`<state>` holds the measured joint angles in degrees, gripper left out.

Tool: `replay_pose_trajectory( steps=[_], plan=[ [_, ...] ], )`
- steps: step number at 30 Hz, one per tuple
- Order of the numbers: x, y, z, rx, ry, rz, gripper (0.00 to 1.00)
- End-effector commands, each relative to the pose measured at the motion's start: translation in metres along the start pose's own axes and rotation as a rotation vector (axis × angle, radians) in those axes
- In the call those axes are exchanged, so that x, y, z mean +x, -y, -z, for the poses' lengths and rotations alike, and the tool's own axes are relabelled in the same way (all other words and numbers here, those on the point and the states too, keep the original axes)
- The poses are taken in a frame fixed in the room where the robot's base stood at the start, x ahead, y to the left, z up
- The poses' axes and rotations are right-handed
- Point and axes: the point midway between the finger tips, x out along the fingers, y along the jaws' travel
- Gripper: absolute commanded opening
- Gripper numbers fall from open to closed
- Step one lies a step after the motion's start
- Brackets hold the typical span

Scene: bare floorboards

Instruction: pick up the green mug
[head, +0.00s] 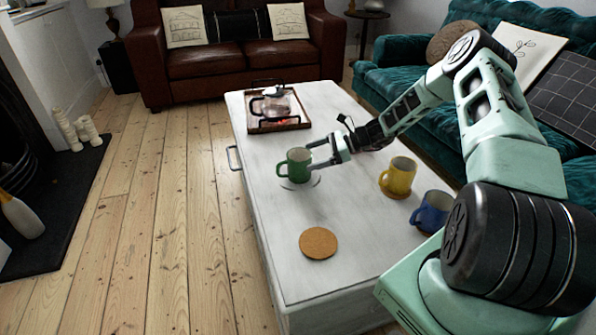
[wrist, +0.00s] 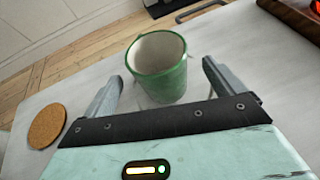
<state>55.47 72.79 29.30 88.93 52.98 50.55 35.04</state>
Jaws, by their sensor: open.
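The green mug (head: 296,165) stands upright on the white table, on what looks like a clear round coaster, with its handle to the left in the head view. In the wrist view the green mug (wrist: 158,68) is just ahead of the fingertips, roughly between them, its pale inside showing. My gripper (head: 322,158) is open and low over the table, on the right side of the mug. In the wrist view my gripper (wrist: 158,82) has a finger on each side of the mug's near part. I cannot tell whether either finger touches it.
A yellow mug (head: 398,177) and a blue mug (head: 431,211) stand to the right on the white table (head: 290,225). A cork coaster (head: 318,243) lies empty in front. A wooden tray (head: 265,124) with a glass pot is behind. Sofas stand beyond the table.

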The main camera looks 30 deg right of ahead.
Motion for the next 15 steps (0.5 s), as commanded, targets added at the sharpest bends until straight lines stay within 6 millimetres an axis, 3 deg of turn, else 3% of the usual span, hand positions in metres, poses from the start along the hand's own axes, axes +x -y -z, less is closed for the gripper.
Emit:
replay_pose_trajectory(
  steps=[8, 15],
  plan=[
    [0.019, -0.001, 0.000, -0.001, 0.001, -0.002, 0.94],
    [0.053, -0.002, -0.001, -0.001, 0.000, -0.002, 0.94]
  ],
)
